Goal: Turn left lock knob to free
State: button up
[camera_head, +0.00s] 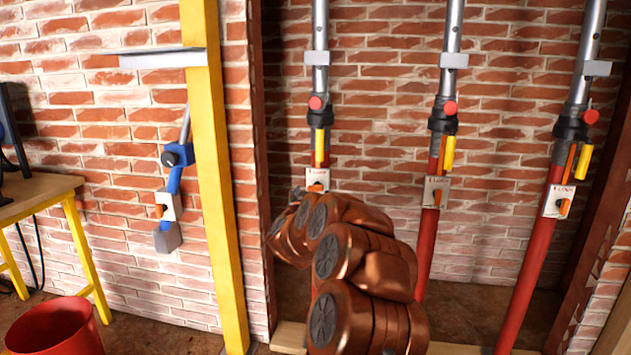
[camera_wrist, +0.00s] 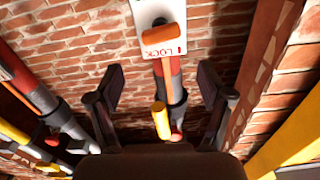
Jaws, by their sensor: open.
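The left lock knob is an orange handle on a white plate (camera_head: 317,175) on the left post, partly hidden by my copper-coloured arm in the head view. In the wrist view the orange knob (camera_wrist: 172,42) lies over the plate (camera_wrist: 146,20), beside the printed word LOCK. My gripper (camera_wrist: 160,85) is open and empty, its two dark fingers spread on either side of the post below the plate in the picture. The fingers look apart from the knob. In the head view my arm hides most of the gripper.
Two similar posts with lock plates (camera_head: 436,192) (camera_head: 558,201) stand to the right. Each post has a yellow handle and a red knob. A yellow upright (camera_head: 212,180) stands at the left, with a blue tool (camera_head: 172,185) on the brick wall beyond. A red bucket (camera_head: 55,325) stands lower left.

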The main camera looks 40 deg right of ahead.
aim_at(315, 189)
jog(key=shift+w+d+f+n+b, duration=0.2)
jog(key=shift+w+d+n, duration=0.25)
jog(key=shift+w+d, duration=0.4)
jog(key=shift+w+d+f+n+b, duration=0.2)
jog(key=shift+w+d+n, duration=0.3)
jog(key=shift+d, duration=0.5)
jog(key=shift+w+d+f+n+b, duration=0.1)
jog(key=shift+w+d+f+n, duration=0.25)
jog(key=shift+w+d, duration=0.5)
jog(key=shift+w+d+r, duration=0.2)
jog(key=shift+w+d, duration=0.1)
jog(key=shift+d, duration=0.3)
